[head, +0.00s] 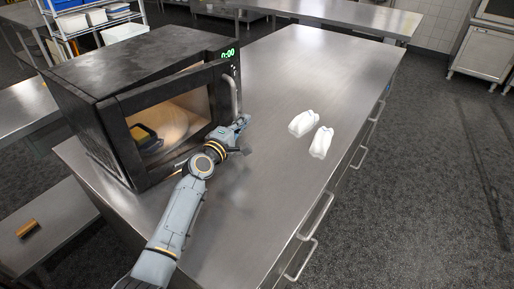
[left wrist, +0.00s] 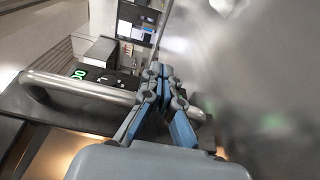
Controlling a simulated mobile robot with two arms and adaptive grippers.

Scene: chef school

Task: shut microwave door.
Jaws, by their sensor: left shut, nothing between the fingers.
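The black microwave (head: 125,60) stands at the left end of the steel table. Its door (head: 128,140) is ajar, with its handle side standing a little out from the body. A lit interior shows through the window. The curved metal door handle (head: 234,98) is on the door's right side; it also shows in the left wrist view (left wrist: 75,88). My left gripper (head: 243,121) is shut and empty, close to the handle's lower end. In the left wrist view its closed fingers (left wrist: 162,72) reach past the handle bar; I cannot tell whether they touch. My right gripper is not in view.
Two white bottles (head: 303,122) (head: 321,142) lie on the table right of my gripper. The steel tabletop (head: 310,70) is otherwise mostly clear. Drawer handles (head: 303,258) line its right side. A lower bench (head: 55,235) with a small brown item (head: 27,228) is at left.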

